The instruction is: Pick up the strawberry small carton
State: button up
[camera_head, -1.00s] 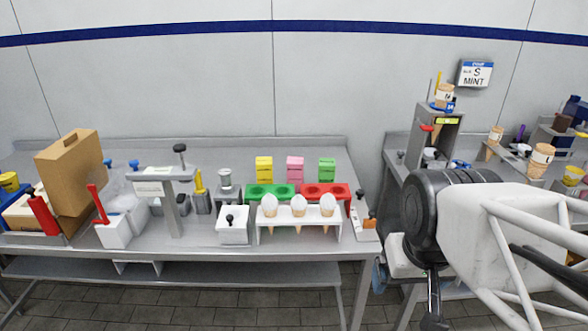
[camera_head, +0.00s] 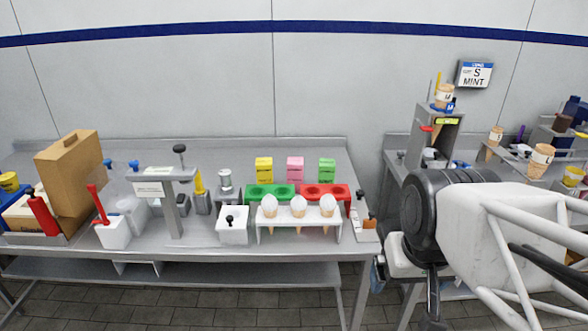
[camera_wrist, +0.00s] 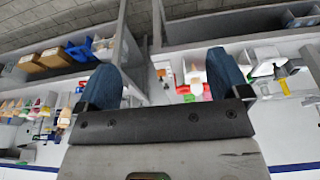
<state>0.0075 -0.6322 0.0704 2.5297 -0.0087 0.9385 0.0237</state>
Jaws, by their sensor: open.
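Three small cartons stand in a row at the back of the left steel table: a yellow one (camera_head: 264,168), a pink one (camera_head: 295,168) and a green one (camera_head: 327,170). The pink one looks like the strawberry carton; its label is too small to read. My gripper (camera_wrist: 165,78) is open and empty in the wrist view, with its two blue-tipped fingers wide apart. It hangs in front of the tables, well to the right of the cartons and away from them. I cannot pick out the pink carton surely in the wrist view.
A green tray (camera_head: 283,190) and a red tray (camera_head: 341,189) lie in front of the cartons. A white rack (camera_head: 289,225) with three filled cones stands nearer the front edge. A metal cup (camera_head: 225,180) stands left. A gap separates the two tables.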

jog(key=w+a+r+m+t+y, duration=0.1)
jog(key=w+a+m+t, duration=0.2)
jog(key=w, duration=0.6)
jog(key=w+a+r+m+y, duration=0.1)
jog(key=w+a+m, duration=0.1)
jog(key=w+m, duration=0.55)
jog(key=m+t, duration=0.5)
jog(key=m, duration=1)
send_over(295, 163)
jog(key=s+d, duration=0.3)
jog(key=s, duration=1.3)
notch_tip(295, 163, down, 6)
jog(key=w+a+f+m+t+h, duration=0.1)
jog(key=w+f+m, duration=0.1)
jog(key=w+m, duration=0.1)
jog(key=w+a+f+m+t+h, duration=0.1)
jog(key=w+f+m, duration=0.2)
jog(key=w+m, duration=0.1)
jog(key=w+a+f+m+h, duration=0.1)
jog(key=w+f+m, duration=0.2)
jog(key=shift+w+a+m+t, duration=0.25)
jog(key=shift+m+t, duration=0.1)
jog(key=shift+t, duration=0.05)
jog(key=shift+w+f+m, duration=0.2)
jog(key=shift+f+m, duration=0.1)
jog(key=shift+w, duration=0.1)
jog(key=shift+x, duration=1.15)
jog(key=shift+w+f, duration=0.1)
jog(key=shift+x, duration=2.5)
